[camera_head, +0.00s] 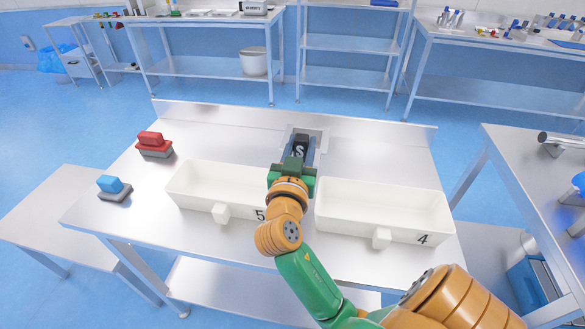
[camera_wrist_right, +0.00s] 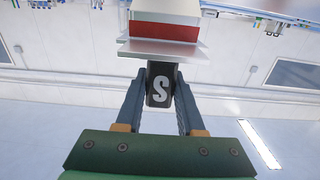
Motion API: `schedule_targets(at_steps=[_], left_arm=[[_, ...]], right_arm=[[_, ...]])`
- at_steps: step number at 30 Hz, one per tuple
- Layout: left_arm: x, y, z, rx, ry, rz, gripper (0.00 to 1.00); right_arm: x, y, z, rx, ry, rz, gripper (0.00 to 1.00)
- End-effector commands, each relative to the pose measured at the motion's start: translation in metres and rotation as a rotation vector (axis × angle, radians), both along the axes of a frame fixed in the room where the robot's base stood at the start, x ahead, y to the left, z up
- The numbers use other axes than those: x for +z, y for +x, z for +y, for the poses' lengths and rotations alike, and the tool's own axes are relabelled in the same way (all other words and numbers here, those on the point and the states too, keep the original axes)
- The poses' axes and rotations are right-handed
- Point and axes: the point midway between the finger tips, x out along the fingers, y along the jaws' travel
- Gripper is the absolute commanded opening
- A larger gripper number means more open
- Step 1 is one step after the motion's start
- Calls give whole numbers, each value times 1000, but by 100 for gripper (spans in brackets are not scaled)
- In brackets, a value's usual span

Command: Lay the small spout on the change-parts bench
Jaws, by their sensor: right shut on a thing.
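A black block marked with a white S (camera_head: 300,146), which looks like the small spout, is between the fingers of my right gripper (camera_head: 296,161). The gripper is shut on it, over the back middle of the steel table. In the right wrist view the S block (camera_wrist_right: 160,86) sits between both fingers, directly below a grey plate (camera_wrist_right: 163,50) with a red band above it. I cannot tell whether block and plate are joined. A grey rectangular frame (camera_head: 321,134) shows around the block in the head view. Which surface is the change-parts bench is not clear. My left gripper is not in view.
White bins marked 5 (camera_head: 190,194) and 4 (camera_head: 350,224) stand on the table (camera_head: 230,135). A red-topped block (camera_head: 151,140) and a blue-topped block (camera_head: 110,184) are at left. A low, bare bench (camera_head: 50,212) stands left; another bench (camera_head: 510,165) stands right.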

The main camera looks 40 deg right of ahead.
Motion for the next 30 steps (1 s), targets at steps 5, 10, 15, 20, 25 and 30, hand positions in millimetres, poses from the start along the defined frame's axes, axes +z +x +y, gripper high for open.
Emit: schedule_targets(at_steps=[5,10,15,20,25,30], left_arm=[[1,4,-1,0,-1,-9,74],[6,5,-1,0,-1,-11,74],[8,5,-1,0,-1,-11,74],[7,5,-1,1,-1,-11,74],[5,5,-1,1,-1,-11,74],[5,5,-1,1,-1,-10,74]], right_arm=[[-23,21,-4,0,-4,-1,0],[-46,30,-5,1,-7,5,0],[-65,29,-5,2,-2,-2,0],[-65,29,-5,1,-2,-4,0],[-67,29,-5,1,-1,-2,51],[-67,29,-5,1,-1,-2,67]])
